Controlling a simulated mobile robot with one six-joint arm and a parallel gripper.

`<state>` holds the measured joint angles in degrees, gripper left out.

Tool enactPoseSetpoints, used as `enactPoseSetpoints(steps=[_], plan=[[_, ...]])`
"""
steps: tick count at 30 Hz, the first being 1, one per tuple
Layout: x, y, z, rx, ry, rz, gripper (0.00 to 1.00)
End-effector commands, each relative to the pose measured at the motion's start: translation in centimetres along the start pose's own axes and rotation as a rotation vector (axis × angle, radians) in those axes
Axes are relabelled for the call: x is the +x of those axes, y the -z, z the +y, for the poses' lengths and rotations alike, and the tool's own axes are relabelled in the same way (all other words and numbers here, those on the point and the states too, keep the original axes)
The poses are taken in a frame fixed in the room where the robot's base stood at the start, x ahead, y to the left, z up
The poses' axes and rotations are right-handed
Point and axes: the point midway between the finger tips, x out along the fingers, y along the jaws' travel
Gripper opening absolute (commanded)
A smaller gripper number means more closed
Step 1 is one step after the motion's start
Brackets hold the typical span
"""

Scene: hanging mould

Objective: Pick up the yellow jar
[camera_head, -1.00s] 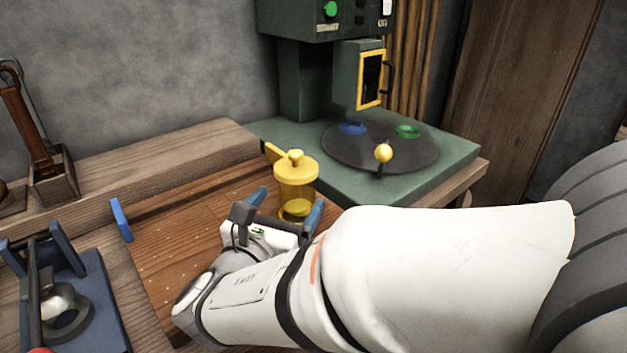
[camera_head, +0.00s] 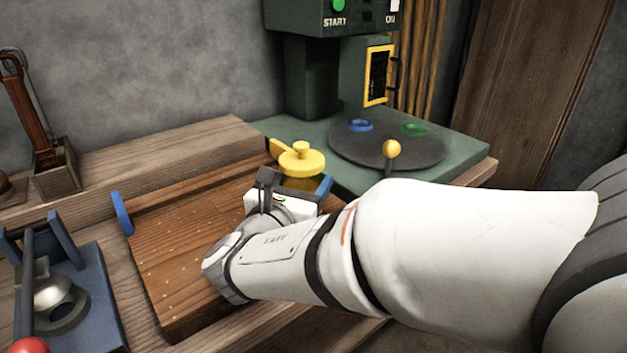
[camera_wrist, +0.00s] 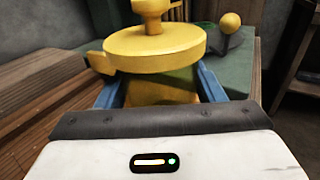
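The yellow jar (camera_head: 301,160) has a round lid with a knob and stands upright at the far right of the brown wooden board, beside the green machine base. In the wrist view the jar's lid (camera_wrist: 155,45) fills the upper middle, with the see-through yellow body below it. My gripper (camera_wrist: 160,88) has its blue fingers apart, one on each side of the jar's body below the lid. A gap to the fingers is hard to make out, and I cannot tell whether they touch the jar. My wrist hides the jar's lower part in the head view.
A green machine (camera_head: 310,80) with a dark round plate (camera_head: 385,150) stands behind and right. A blue fixture (camera_head: 85,295) sits at lower left. The wooden board (camera_head: 165,265) is clear on its left.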

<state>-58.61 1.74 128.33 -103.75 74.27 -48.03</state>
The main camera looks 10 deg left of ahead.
Motion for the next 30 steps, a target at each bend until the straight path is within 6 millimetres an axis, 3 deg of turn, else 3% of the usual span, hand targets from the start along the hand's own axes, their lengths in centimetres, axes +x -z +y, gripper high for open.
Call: enactPoseSetpoints(steps=[13,20,23,30], plan=[[-0.1,0.0,0.0,0.0,-0.001,0.0,0.25],[-0.1,-0.2,0.1,0.001,-0.001,-0.001,0.25],[-0.1,-1.1,0.1,0.003,-0.001,-0.001,0.25],[-0.1,-6.0,0.1,0.005,-0.003,-0.002,0.25]])
